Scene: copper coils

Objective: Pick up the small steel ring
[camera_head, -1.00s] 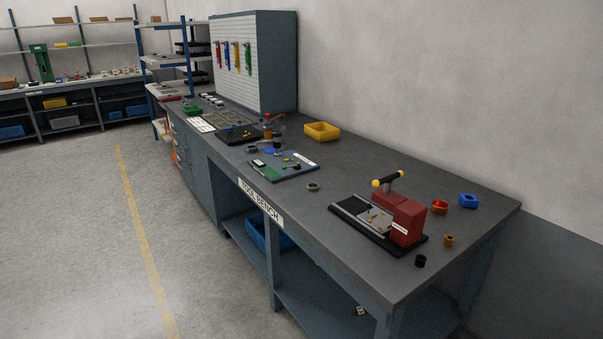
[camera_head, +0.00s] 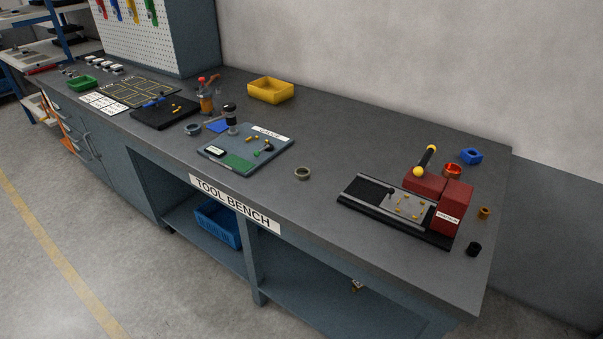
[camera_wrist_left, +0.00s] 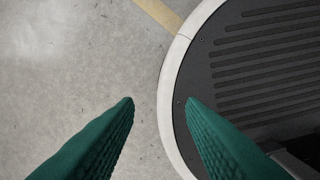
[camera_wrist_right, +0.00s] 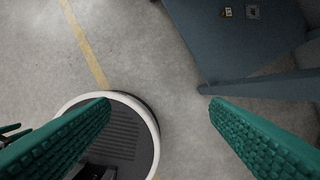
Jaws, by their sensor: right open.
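A small grey ring (camera_head: 303,173) lies flat on the bench top, near the front edge, between the gauge board and the red vise-like fixture. A second grey ring (camera_head: 193,128) lies further left, beside the board's back left corner. I cannot tell for sure which one is the small steel ring. My left gripper (camera_wrist_left: 160,102) shows only in its wrist view, its green fingers apart and empty above the floor and my round base. My right gripper (camera_wrist_right: 160,102) shows only in its wrist view, its fingers wide apart and empty. Both are away from the rings.
Bench top around the nearer ring is clear.

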